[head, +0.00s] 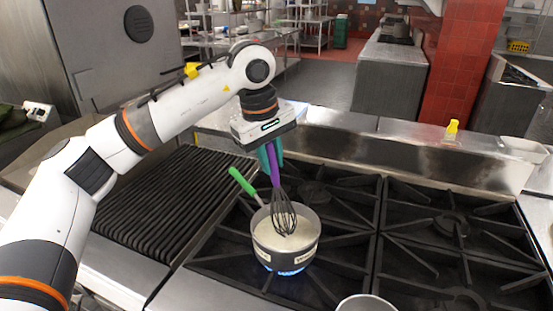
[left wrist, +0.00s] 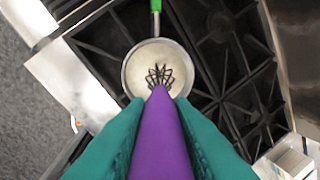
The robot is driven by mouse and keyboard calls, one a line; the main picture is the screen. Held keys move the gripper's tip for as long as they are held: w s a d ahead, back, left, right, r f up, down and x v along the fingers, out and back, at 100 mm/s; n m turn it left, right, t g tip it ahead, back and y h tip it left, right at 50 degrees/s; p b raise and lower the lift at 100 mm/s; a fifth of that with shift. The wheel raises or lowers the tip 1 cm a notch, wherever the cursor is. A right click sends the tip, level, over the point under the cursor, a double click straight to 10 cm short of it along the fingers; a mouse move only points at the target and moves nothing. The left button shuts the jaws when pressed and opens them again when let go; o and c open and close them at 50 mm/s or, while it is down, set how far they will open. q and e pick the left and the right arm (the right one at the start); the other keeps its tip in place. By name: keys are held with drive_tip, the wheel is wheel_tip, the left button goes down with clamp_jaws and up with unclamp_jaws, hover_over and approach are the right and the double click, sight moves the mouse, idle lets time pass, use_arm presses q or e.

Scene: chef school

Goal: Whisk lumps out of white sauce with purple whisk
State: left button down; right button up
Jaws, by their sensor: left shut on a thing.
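My left gripper (head: 270,150) is shut on the purple handle of the whisk (head: 273,166), which hangs nearly upright with its dark wire end down. The wires are over and within the mouth of a saucepan (head: 286,257) of pale sauce (head: 296,237). The pan has a green handle (head: 242,182) and stands on a burner with a blue flame. In the left wrist view, the teal fingers flank the purple handle (left wrist: 160,140), and the wires show against the sauce (left wrist: 150,58). How deep the wires reach is hard to tell. My right gripper is out of view.
A ribbed grill (head: 170,215) lies left of the black stove grates (head: 420,235). A metal pot (head: 366,303) is partly in view at the bottom. A yellow bottle (head: 451,130) and a white dish (head: 524,150) are at the back right.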

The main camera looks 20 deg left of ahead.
use_arm(q)
drive_tip(key=shift+d, duration=0.15)
drive_tip(key=shift+w+d+r+p+v, duration=0.1)
drive_tip(key=shift+w+d+p+v, duration=0.15)
drive_tip(key=shift+p+v, duration=1.3)
drive_tip(key=shift+w+d+r+p+v, duration=0.1)
drive_tip(key=shift+w+p+v, duration=0.25)
drive_tip(key=shift+p+v, duration=1.1)
drive_tip(key=shift+w+d+p+v, duration=0.25)
drive_tip(key=shift+p+v, duration=0.6)
drive_tip(key=shift+v, duration=1.35)
drive_tip(key=shift+w+a, duration=0.1)
